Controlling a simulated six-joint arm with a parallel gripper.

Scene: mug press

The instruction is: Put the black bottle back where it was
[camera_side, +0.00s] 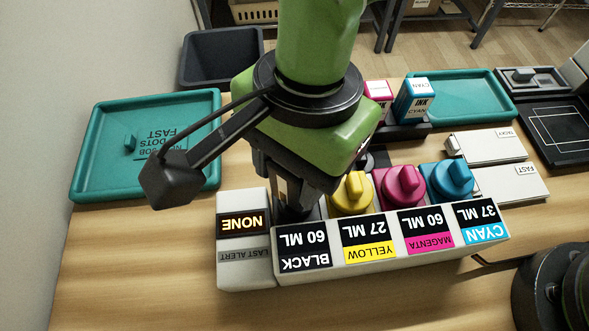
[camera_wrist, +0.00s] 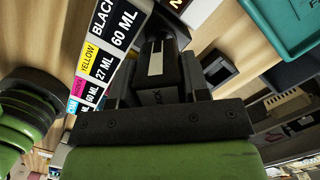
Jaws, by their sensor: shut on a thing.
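My gripper (camera_side: 292,198) points down just behind the BLACK 60 ML display of the ink station (camera_side: 303,247). In the wrist view the gripper (camera_wrist: 158,55) is shut on the black bottle (camera_wrist: 156,88), a dark block with a pale label whose black lettering is partly covered. In the side view the fingers and wrist hide most of the bottle and the black place of the station. I cannot tell whether the bottle touches the station.
Yellow (camera_side: 352,194), magenta (camera_side: 400,186) and cyan (camera_side: 449,182) knobbed caps stand in a row right of my gripper. Magenta (camera_side: 377,91) and cyan (camera_side: 415,98) ink boxes stand behind. Teal trays (camera_side: 90,150) lie left and back right. The front table is clear.

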